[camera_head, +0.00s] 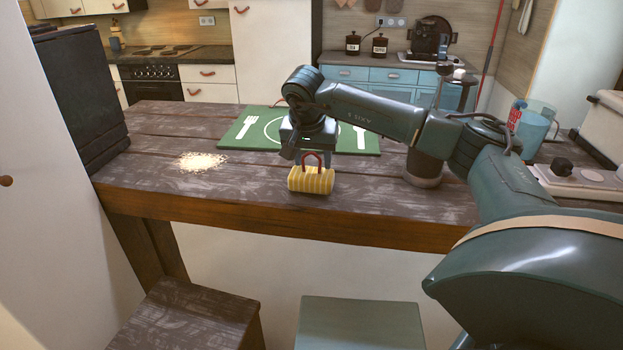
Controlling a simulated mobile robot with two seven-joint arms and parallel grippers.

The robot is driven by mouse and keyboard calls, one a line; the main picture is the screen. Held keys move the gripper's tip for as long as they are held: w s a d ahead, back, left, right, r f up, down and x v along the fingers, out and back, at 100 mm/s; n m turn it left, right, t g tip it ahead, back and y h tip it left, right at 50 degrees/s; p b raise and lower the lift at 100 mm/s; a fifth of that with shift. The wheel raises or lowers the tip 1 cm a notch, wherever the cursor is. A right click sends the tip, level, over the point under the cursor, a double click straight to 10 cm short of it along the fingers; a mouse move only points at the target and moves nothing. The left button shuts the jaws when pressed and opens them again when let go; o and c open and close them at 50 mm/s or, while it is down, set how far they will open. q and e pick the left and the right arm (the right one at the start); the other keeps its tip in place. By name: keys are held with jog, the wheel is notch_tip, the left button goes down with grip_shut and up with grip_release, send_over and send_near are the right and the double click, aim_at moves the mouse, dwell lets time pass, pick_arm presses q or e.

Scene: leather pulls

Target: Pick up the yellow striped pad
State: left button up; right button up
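The yellow striped pad (311,181) lies near the front edge of the wooden table, with a red loop handle (312,158) standing up on top. My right gripper (314,158) points down right above the pad, at the height of the handle. Its fingers look apart, one to each side of the handle. Whether they touch the handle is too small to tell. My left gripper is not in view.
A green place mat (245,132) with a plate and cutlery print lies behind the gripper. Pale crumbs (202,162) are spread on the table (150,175) to the left. A blue pitcher (533,128) stands at the right. Two stools (358,322) stand in front.

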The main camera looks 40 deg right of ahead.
aim_at(312, 171)
jog(key=c, duration=0.9)
notch_tip(312, 171, up, 10)
jog(key=shift+r+b, duration=0.1)
jog(key=shift+b, duration=0.2)
jog(key=o, duration=0.6)
jog(key=shift+c, duration=1.1)
